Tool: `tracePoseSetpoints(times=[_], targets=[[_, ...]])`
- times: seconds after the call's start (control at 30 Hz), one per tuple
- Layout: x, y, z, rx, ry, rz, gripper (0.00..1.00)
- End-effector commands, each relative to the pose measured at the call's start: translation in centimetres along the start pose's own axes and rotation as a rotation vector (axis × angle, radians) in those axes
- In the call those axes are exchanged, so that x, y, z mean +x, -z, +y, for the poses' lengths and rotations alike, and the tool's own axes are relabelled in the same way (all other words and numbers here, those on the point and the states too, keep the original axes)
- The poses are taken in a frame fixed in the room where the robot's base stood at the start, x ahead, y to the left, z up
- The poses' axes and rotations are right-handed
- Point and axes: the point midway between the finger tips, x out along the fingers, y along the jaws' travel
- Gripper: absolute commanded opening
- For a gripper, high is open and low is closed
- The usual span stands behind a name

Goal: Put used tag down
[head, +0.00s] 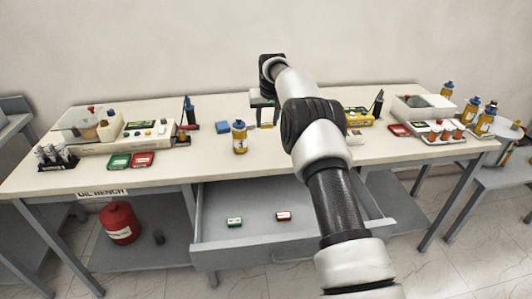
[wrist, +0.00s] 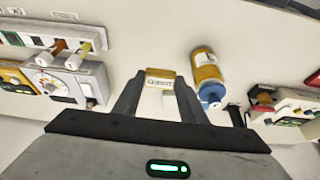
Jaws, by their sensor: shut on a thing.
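A small yellow tag with a white label (wrist: 160,78), its lettering too small to read for sure, sits between my fingertips in the wrist view. My gripper (wrist: 158,88) is shut on it. In the head view my gripper (head: 267,124) is over the rear middle of the bench, right of a yellow bottle with a blue cap (head: 239,138). My fingers partly hide the tag in the head view. I cannot tell whether the tag touches the bench top.
The bench (head: 215,165) has an open drawer (head: 255,248) holding one green and one red item. A green tray (head: 119,161) and a red tray (head: 143,159) lie at front left. Test equipment stands at both sides.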

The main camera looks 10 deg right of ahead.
Motion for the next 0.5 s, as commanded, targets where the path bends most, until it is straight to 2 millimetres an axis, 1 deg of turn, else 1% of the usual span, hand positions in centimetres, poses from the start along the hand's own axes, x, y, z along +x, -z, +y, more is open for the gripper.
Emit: tracePoseSetpoints(times=[0.03, 0.17, 0.27, 0.4, 0.5], targets=[[0.7, 0.2, -0.1, -0.001, -0.002, 0.002, 0.14], [1.3, 0.5, -0.1, -0.002, -0.005, 0.002, 0.14], [2.4, 0.1, -0.1, -0.002, -0.006, 0.001, 0.14], [4.6, -0.8, -0.1, -0.001, -0.005, -0.001, 0.14], [5.6, -1.2, -0.1, -0.001, -0.005, 0.001, 0.14]])
